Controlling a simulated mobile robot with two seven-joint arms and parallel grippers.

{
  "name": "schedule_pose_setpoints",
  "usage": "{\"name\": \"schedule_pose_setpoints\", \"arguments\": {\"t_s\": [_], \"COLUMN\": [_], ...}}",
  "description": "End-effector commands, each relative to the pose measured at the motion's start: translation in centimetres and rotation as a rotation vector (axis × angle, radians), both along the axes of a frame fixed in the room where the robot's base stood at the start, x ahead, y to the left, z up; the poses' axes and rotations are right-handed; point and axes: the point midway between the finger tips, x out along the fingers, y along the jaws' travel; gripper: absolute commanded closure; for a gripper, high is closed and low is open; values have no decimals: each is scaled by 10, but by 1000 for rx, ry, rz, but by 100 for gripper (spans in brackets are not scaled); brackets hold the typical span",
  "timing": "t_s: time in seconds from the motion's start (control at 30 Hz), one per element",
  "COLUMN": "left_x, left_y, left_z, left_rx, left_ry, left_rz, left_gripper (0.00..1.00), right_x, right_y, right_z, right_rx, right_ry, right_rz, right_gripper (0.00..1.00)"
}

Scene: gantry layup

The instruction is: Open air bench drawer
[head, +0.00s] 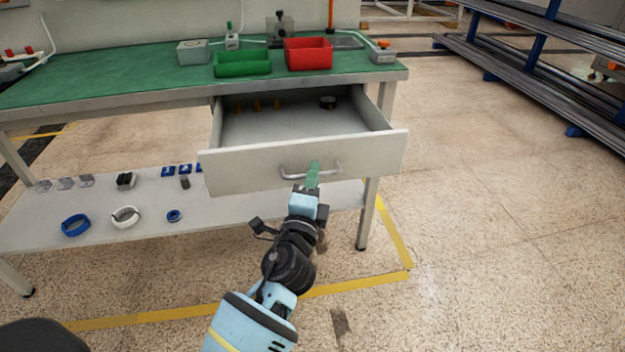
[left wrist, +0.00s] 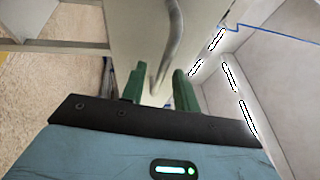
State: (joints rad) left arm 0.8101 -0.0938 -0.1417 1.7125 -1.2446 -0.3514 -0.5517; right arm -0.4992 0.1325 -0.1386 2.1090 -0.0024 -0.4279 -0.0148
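The bench drawer (head: 300,165) under the green-topped bench (head: 130,88) is pulled well out, its inside showing. Its curved metal handle (head: 311,173) is on the front panel. My left gripper (head: 313,174) is at the handle, reaching up from below in the head view. In the left wrist view its two green fingers (left wrist: 158,86) stand apart, with the handle (left wrist: 172,50) running down between them and space visible around the bar. My right gripper is in neither view.
Several small orange-brown items and a dark round item (head: 327,102) lie in the drawer. A green bin (head: 242,64) and a red bin (head: 308,54) stand on the bench. A lower shelf (head: 150,215) holds small parts. Floor to the right is clear up to a rack (head: 540,75).

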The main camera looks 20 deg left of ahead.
Motion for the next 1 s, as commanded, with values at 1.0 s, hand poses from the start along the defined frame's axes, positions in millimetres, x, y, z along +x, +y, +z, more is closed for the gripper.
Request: {"name": "schedule_pose_setpoints", "arguments": {"t_s": [1.0], "left_x": [-76], "left_y": [-15], "left_z": [-13], "left_rx": [0], "left_ry": [0], "left_rz": [0], "left_gripper": [70], "right_x": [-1], "right_y": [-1], "right_z": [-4], "right_rx": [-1], "right_ry": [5], "right_rz": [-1], "right_gripper": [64]}}
